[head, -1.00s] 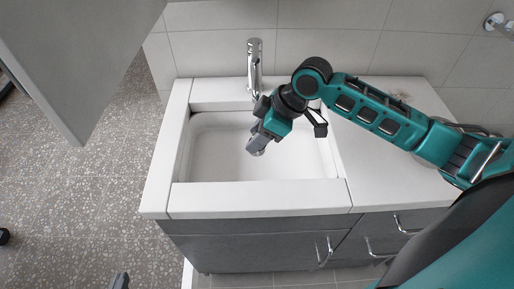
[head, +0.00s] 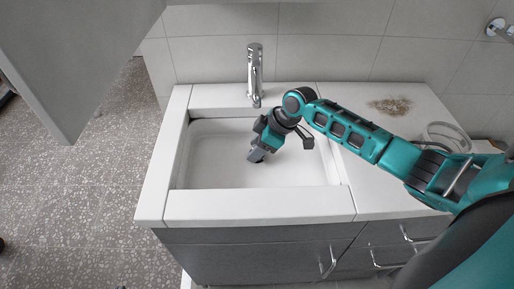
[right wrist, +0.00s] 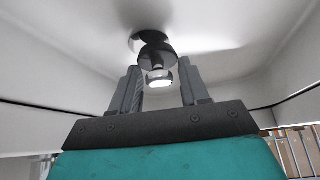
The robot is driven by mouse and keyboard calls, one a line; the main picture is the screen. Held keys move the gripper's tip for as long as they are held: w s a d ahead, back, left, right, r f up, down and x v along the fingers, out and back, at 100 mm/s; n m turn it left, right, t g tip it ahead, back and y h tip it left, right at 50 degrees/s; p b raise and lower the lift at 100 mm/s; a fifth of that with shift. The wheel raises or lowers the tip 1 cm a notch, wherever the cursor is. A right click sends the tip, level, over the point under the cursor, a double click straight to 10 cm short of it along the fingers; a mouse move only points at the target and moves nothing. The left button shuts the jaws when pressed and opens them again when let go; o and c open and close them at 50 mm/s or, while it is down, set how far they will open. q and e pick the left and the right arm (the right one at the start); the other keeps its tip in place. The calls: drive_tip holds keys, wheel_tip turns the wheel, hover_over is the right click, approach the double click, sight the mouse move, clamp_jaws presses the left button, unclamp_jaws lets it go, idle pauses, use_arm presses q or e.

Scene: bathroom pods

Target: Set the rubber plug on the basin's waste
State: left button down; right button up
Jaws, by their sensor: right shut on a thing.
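My right gripper (head: 256,155) reaches down into the white basin (head: 205,160), its fingertips low and close to the basin floor. In the right wrist view, the fingers (right wrist: 160,88) stand on either side of the dark rubber plug (right wrist: 156,54), which has a bright lower end, and are shut on it. Just beyond the plug is the basin's waste (right wrist: 137,41), a dark round opening with a pale rim, partly hidden by the plug. I cannot tell whether plug and waste touch. In the head view the gripper hides the waste. My left gripper is not in view.
A chrome tap (head: 254,75) stands behind the basin. The white counter (head: 345,95) to the right holds a patch of brownish grains (head: 390,106) and a clear round container (head: 445,135). A grey panel (head: 75,60) hangs at the upper left.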

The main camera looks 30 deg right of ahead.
drive_tip(key=shift+w+d+f, duration=0.15)
drive_tip(key=shift+w+f, duration=0.1)
drive_tip(key=shift+w, duration=0.2)
drive_tip(key=shift+s+f, duration=0.1)
drive_tip(key=shift+f, duration=0.25)
drive_tip(key=shift+f, duration=0.1)
drive_tip(key=shift+f, duration=0.15)
drive_tip(key=o, duration=1.1)
drive_tip(key=shift+o, duration=0.2)
drive_tip(key=shift+r, duration=0.3)
drive_tip(key=p+v, duration=0.1)
drive_tip(key=v, duration=1.1)
